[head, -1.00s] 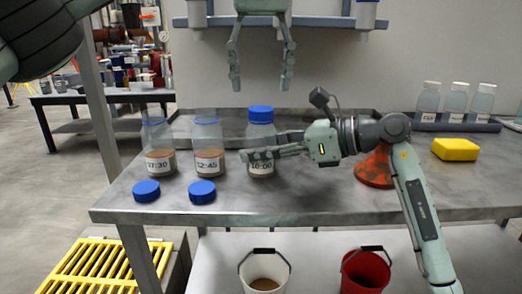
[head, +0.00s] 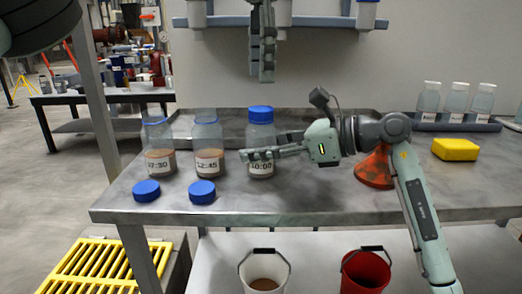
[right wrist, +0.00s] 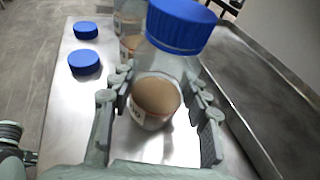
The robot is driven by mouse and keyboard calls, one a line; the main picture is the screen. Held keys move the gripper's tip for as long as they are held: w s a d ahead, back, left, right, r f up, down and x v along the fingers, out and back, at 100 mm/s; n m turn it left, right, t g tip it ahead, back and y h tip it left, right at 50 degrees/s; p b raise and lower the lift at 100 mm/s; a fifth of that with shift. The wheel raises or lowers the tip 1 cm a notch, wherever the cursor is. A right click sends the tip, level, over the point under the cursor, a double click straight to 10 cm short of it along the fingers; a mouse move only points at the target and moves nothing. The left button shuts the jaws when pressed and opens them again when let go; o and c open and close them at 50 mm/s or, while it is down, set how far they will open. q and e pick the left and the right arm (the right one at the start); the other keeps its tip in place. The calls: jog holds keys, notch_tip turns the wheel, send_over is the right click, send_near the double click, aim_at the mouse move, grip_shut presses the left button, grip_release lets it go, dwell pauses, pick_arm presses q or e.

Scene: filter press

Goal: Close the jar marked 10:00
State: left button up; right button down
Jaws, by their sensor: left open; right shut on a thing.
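The jar marked 10:00 (head: 260,130) stands upright on the metal table, with brown matter in its lower part. A blue lid (head: 260,114) sits on its mouth; I cannot tell how tightly. My right gripper (head: 250,155) is shut on this jar's body from the right. In the right wrist view the jar (right wrist: 157,100) is between the fingers, below its blue lid (right wrist: 182,22). My left gripper (head: 262,76) is open and empty, above the jar and apart from the lid. It is seen edge-on, so its fingers overlap.
Jars marked 07:30 (head: 158,148) and 12:45 (head: 208,150) stand open to the left, with blue lids (head: 146,191) (head: 202,192) before them. Right are an orange cone-like thing (head: 374,168), a yellow block (head: 455,149) and racked bottles (head: 455,104). Buckets (head: 264,272) (head: 364,272) stand below.

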aim_at(261, 108)
pick_arm(q)
jog(key=n, duration=0.5)
jog(key=shift+r, duration=0.35)
jog(key=n, duration=0.6)
jog(key=shift+r, duration=0.35)
jog(key=shift+f, duration=4.05)
jog(key=c, duration=1.3)
jog(key=o, duration=1.4)
jog(key=shift+r, duration=0.1)
